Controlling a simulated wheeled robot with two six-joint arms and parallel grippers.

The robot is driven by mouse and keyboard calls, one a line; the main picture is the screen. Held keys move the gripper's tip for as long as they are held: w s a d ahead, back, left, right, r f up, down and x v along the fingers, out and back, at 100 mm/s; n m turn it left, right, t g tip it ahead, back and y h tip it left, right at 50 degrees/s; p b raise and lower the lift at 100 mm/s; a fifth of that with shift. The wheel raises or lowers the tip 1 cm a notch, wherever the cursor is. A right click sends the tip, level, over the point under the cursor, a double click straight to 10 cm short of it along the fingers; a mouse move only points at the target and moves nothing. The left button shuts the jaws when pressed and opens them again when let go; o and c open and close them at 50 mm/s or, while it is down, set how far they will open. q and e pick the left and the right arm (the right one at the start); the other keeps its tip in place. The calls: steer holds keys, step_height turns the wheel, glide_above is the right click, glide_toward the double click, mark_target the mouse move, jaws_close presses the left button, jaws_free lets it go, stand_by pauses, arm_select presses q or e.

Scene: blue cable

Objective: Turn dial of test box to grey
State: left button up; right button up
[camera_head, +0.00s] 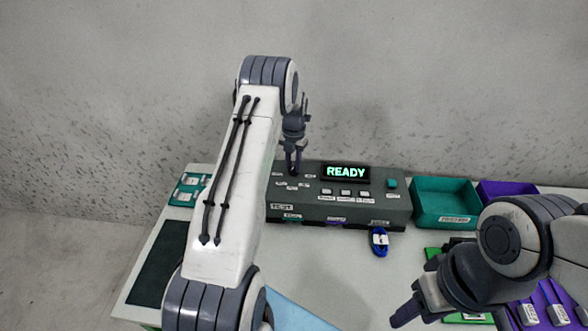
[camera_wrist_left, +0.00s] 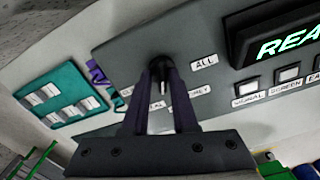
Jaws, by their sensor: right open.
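The dark test box (camera_head: 290,212) stands at the back of the table, its screen (camera_head: 346,172) lit with green "READY". In the left wrist view, the dial (camera_wrist_left: 161,66) is a dark round knob with a light mark. Small white labels surround it; one reads "ALL", and a partly covered one below it may read "GREY". My left gripper (camera_head: 293,172) points down at the dial, with its fingers (camera_wrist_left: 161,80) on both sides of the knob, seemingly shut on it. The fingers hide part of the dial and labels. My right gripper (camera_head: 405,312) is open, low at the right, away from the box.
A coiled blue cable (camera_head: 379,241) lies at the box's front right. An empty green bin (camera_head: 445,203) stands right of the box, with a purple bin (camera_head: 505,190) beyond. A teal tray (camera_head: 187,189) is at left. Several buttons sit below the screen.

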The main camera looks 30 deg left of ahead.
arm_select(q)
steer(key=shift+s+d+f, duration=0.1)
steer(key=shift+d+f, duration=0.05)
steer(key=shift+d, duration=0.1)
steer(key=shift+o, duration=0.6)
steer(key=shift+r, duration=0.4)
steer(key=shift+r+p, duration=2.25)
steer(key=shift+r, duration=1.05)
steer(key=shift+a, duration=0.1)
